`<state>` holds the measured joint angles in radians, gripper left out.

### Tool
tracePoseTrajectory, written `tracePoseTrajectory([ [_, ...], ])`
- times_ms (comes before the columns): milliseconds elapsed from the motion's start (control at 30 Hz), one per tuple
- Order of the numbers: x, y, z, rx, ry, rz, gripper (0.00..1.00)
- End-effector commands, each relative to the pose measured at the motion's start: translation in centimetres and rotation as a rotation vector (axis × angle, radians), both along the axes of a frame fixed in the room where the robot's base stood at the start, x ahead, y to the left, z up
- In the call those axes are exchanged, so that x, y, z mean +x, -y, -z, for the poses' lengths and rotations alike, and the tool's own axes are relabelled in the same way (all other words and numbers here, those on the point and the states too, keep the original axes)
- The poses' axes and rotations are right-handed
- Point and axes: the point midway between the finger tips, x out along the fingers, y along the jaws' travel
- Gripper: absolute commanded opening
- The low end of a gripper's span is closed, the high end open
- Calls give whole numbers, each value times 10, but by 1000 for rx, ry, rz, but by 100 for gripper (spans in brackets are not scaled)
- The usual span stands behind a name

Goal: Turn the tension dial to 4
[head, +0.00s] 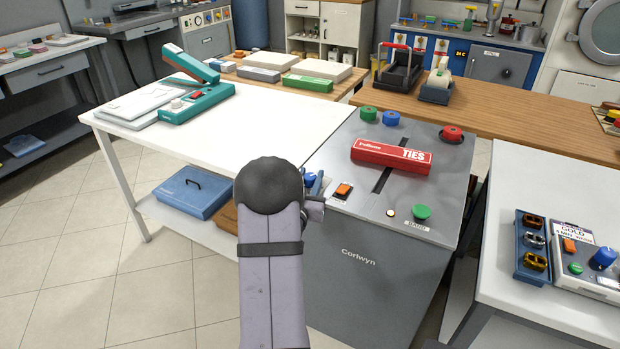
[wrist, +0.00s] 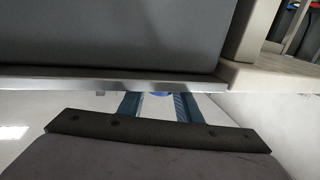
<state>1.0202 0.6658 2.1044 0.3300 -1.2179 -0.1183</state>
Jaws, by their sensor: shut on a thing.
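My gripper (head: 315,183) is at the front left corner of the grey Corlwyn machine (head: 345,272), partly hidden behind my dark wrist joint. Its blue fingers are shut on a small blue dial (head: 309,179) on the machine top. In the wrist view, the two fingers (wrist: 157,107) stand on either side of the dial, and only a sliver of its blue (wrist: 158,94) shows below the panel edge. I cannot see a label, a pointer or numbers for this dial, so its setting cannot be told.
An orange switch (head: 343,190) is just right of my gripper. The machine also bears a green knob (head: 421,212), a red knob (head: 452,133), another green knob (head: 368,113), a blue knob (head: 391,118) and a red ties box (head: 391,156). The white table (head: 235,125) at left has clear space.

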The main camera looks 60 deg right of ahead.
Motion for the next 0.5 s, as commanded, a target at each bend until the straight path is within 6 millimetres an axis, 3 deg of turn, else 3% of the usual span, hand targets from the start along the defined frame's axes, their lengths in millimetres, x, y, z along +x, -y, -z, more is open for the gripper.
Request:
tracePoseTrajectory([
  [500,3,-1,0,0,2,289,9],
])
